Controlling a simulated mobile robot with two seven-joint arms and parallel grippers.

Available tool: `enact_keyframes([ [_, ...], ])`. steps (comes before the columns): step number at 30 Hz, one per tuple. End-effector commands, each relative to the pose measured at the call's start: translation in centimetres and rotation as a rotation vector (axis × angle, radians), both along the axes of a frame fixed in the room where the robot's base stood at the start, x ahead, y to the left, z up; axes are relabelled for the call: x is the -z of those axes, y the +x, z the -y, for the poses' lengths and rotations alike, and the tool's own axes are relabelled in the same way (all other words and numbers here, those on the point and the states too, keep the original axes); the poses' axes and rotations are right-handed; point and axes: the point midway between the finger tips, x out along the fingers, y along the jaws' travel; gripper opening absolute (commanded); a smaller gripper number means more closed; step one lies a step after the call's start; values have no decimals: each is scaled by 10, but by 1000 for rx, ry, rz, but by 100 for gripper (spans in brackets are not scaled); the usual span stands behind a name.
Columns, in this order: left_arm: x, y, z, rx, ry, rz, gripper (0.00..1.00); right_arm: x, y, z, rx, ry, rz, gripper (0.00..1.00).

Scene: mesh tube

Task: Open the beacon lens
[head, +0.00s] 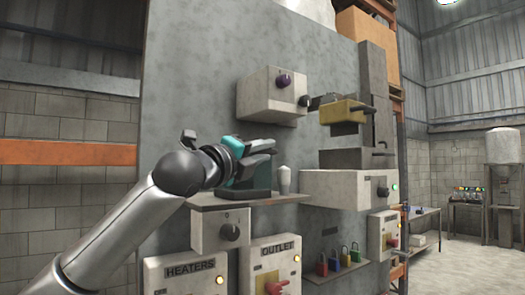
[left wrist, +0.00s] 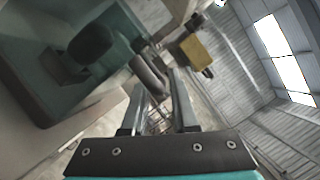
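My left gripper (head: 272,149) is in front of the grey panel, above a small shelf. In the left wrist view its two fingers (left wrist: 160,82) stand apart, with a grey rounded bar (left wrist: 149,73) just beyond the tips. I cannot tell whether they touch it. A dark teal housing (head: 255,178) stands on the shelf, partly hidden behind the gripper. In the left wrist view the teal housing (left wrist: 28,55) is close at the left, with a dark rounded part on it. A small pale upright piece (head: 284,180) stands beside it. I cannot tell which part is the beacon lens. My right gripper is not in view.
The shelf (head: 222,199) sticks out from the panel (head: 195,100). A box with a dark knob (head: 272,95) is above the gripper. A yellow block (head: 343,111) juts out at the right. Control boxes (head: 187,272) and coloured padlocks (head: 333,265) are below.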

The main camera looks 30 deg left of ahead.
Motion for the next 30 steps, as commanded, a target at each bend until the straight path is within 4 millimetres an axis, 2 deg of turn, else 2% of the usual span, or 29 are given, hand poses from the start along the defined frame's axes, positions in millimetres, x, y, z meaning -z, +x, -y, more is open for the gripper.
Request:
enact_keyframes([
  [2,0,0,0,0,0,0,27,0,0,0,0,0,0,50],
  [9,0,0,0,0,0,0,1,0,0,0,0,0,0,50],
  [10,0,0,0,0,0,-1,0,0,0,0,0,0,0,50],
  [30,0,0,0,-1,0,-2,0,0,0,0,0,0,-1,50],
])
